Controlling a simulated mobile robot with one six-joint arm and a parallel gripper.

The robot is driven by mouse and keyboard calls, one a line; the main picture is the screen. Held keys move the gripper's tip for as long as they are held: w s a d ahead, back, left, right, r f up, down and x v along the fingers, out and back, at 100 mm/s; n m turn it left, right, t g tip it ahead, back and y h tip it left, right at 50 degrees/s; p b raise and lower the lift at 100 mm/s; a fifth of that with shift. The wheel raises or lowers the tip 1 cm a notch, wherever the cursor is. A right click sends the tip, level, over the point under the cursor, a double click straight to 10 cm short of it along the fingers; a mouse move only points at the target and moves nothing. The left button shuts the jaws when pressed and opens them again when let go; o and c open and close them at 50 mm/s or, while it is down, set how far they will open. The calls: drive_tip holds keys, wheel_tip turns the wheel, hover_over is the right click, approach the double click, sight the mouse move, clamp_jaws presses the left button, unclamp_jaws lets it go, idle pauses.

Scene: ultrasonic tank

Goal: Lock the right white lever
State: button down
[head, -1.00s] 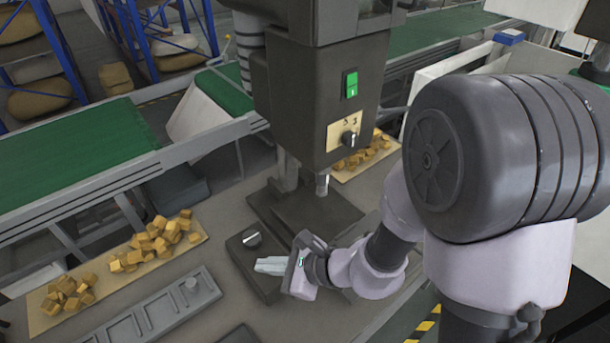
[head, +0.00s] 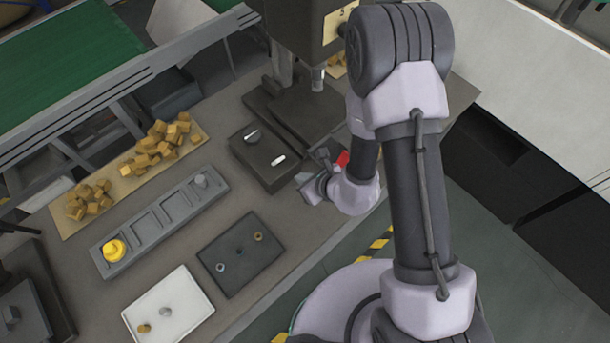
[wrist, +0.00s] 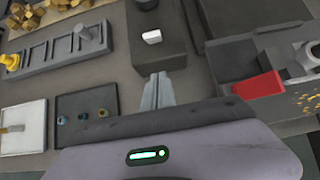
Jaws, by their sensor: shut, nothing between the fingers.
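The right white lever (head: 278,160) is a small pale bar on top of a dark box (head: 263,177). It also shows in the wrist view (wrist: 152,37), lying roughly crosswise. My gripper (head: 300,185) is to the right of the box's near end, apart from the lever. In the wrist view its fingers (wrist: 157,90) are together and empty, pointing toward the box and the lever.
A dark press base (head: 300,115) stands behind the box. A red part (head: 343,158) is close beside my gripper. A grey slotted tray (head: 165,222), a black plate (head: 240,255) and a white plate (head: 165,310) lie left and nearer. Bare table lies between them and the box.

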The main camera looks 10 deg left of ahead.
sight(278, 161)
drive_tip(key=w+a+f, duration=0.1)
drive_tip(key=w+a, duration=0.3)
drive_tip(key=a, duration=0.1)
drive_tip(key=shift+w+f, duration=0.2)
drive_tip(key=shift+f, duration=0.2)
drive_tip(key=shift+a, duration=0.1)
